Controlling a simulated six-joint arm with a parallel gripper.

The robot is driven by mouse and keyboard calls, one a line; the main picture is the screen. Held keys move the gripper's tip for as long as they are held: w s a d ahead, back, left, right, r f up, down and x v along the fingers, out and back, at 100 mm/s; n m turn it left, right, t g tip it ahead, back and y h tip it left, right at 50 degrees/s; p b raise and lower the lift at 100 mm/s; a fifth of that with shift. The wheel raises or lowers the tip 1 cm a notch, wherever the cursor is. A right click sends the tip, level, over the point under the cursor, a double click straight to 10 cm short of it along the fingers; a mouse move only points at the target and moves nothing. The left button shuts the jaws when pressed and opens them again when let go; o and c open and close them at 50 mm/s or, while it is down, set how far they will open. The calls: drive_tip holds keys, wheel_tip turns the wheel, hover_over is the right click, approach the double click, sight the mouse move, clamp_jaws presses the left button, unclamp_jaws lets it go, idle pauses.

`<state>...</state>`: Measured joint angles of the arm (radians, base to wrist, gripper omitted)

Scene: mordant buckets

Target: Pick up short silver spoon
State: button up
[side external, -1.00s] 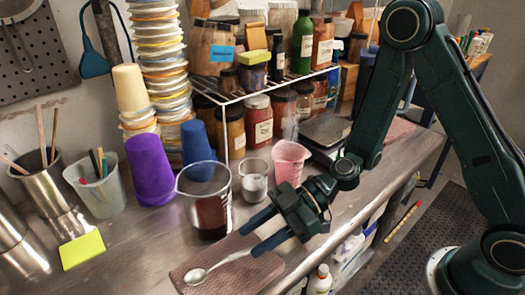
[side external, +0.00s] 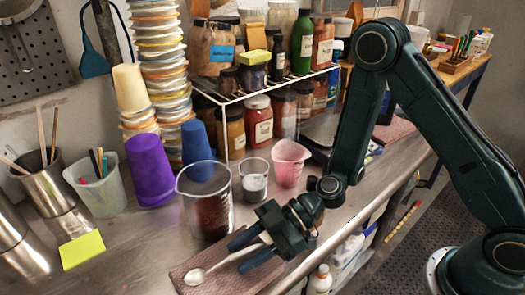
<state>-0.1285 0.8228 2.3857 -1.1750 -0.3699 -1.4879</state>
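The short silver spoon (side external: 195,277) lies on a folded brown cloth (side external: 188,290) near the front of the metal bench. Its bowl is at the left and its handle runs up to the right. My gripper (side external: 240,256) is above the cloth, with its two dark blue fingers apart and pointing left. In this view the spoon's handle lies between the fingers, with gaps to both. The handle's far end is hidden by the gripper. I cannot tell the exact height of the fingers above the cloth.
A glass beaker of dark liquid (side external: 212,215) stands close behind the fingers. A smaller beaker (side external: 254,182) and a pink measuring cup (side external: 289,165) stand behind my gripper. Purple (side external: 150,172) and blue cups stand farther left. A yellow note (side external: 82,249) lies on clear bench at left.

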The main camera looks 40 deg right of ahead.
clamp_jaws()
drive_tip(key=shift+r, duration=0.1)
idle(0.3)
drive_tip(key=shift+r, duration=4.9)
